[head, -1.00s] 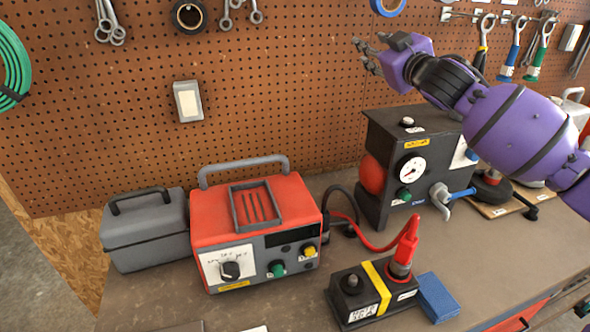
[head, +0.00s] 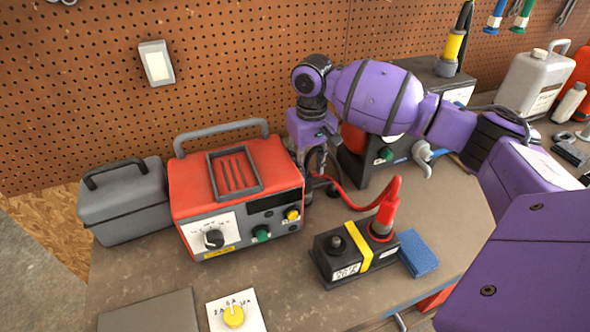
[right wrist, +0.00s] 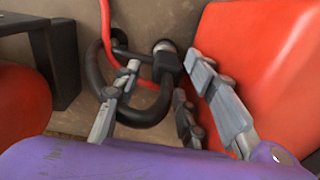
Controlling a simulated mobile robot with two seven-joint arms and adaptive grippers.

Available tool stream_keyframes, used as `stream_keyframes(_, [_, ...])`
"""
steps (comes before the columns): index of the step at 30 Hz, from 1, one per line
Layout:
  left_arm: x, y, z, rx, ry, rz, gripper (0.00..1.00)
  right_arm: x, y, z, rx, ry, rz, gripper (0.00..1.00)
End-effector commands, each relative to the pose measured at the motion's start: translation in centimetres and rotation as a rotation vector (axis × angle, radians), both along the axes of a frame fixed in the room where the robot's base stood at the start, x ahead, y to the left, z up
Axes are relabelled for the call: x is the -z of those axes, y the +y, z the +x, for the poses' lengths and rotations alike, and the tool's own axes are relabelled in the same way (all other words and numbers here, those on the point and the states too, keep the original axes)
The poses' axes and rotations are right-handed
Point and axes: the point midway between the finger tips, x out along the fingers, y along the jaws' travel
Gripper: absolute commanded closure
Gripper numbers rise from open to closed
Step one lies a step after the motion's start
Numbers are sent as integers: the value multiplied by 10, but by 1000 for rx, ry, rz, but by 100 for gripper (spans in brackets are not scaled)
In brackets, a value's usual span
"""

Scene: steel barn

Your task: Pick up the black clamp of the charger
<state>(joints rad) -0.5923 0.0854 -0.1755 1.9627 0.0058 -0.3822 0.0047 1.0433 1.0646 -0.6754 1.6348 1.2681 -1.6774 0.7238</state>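The charger (head: 190,195) is a red and grey box with a grey handle, a dial and coloured knobs. Its red clamp (head: 386,212) stands on a terminal of the black battery (head: 325,268). The black clamp (right wrist: 163,62), with its looped black cable, lies beside the charger and is mostly hidden in the head view. My right gripper (head: 317,172) points down between the charger and the gauge box. In the right wrist view its grey fingers (right wrist: 155,85) are apart, on either side of the black clamp and cable; I cannot tell whether they touch. My left gripper is out of view.
The dark gauge box (head: 350,165) stands close on the right, behind my arm. A grey toolbox (head: 125,205) is left of the charger. A blue sponge (head: 418,254) lies beside the battery. The red cable (head: 350,204) arcs across the bench. The pegboard (head: 230,60) rises behind.

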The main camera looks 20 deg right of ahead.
Motion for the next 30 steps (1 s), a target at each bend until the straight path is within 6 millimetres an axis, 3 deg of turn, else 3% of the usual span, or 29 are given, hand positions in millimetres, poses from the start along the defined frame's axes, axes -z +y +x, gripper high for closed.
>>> stream_keyframes(1, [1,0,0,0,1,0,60,11,-1,-1,0,6,-2,62])
stream_keyframes(8, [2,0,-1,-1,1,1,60,28,0,-1,-1,3,-1,62])
stream_keyframes(18, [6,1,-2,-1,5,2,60,77,-1,-1,0,1,-2,62])
stream_keyframes(27, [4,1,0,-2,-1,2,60,80,-1,0,-1,-3,-2,62])
stream_keyframes(30, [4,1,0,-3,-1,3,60,80,-1,0,-1,-3,-1,76])
